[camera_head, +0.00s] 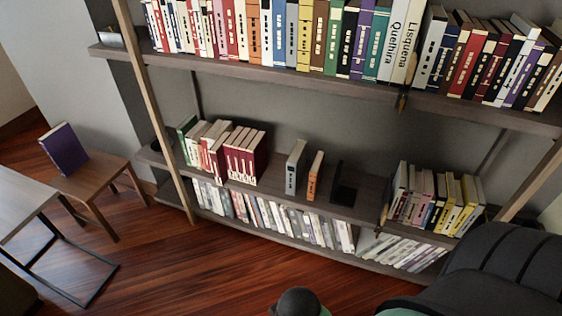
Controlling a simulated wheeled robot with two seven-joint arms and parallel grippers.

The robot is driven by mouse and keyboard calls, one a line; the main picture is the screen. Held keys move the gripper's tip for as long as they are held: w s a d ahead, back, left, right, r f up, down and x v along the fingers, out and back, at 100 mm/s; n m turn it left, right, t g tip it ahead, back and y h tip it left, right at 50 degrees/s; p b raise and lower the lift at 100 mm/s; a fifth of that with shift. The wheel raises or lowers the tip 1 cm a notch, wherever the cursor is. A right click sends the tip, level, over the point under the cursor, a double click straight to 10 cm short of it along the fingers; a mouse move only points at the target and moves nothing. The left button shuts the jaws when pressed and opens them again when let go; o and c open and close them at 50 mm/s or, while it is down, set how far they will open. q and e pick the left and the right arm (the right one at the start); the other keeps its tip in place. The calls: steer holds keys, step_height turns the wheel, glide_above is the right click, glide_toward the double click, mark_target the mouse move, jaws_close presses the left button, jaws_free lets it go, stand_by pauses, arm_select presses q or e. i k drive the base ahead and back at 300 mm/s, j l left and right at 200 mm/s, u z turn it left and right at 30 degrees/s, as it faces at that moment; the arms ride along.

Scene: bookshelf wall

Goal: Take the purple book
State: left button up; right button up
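A purple book (64,149) stands upright, slightly tilted, on a small wooden side table (93,181) at the left. Its broad purple cover faces me and pale page edges show along its top. Another book with a purple spine (362,42) stands in the packed row on the upper shelf, between a dark book and a green one. Neither of my grippers can be made out in the head view, so nothing is seen touching either book.
A wooden bookshelf (270,78) with several rows of books fills the back. A table with a black metal frame (75,276) stands at the lower left, close in front of the side table. Open wooden floor (175,270) lies before the shelf.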

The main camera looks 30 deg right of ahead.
mark_target(62, 146)
steer(key=i+j+z, duration=0.1)
steer(key=i, duration=0.4)
steer(key=i+j, duration=0.3)
steer(key=i, duration=0.25)
steer(key=i+j+z, duration=0.15)
steer(key=i, duration=0.35)
steer(key=i+j, duration=0.1)
steer(key=j, duration=0.2)
steer(key=i+j, duration=0.1)
steer(key=j, duration=0.2)
steer(key=z, duration=0.05)
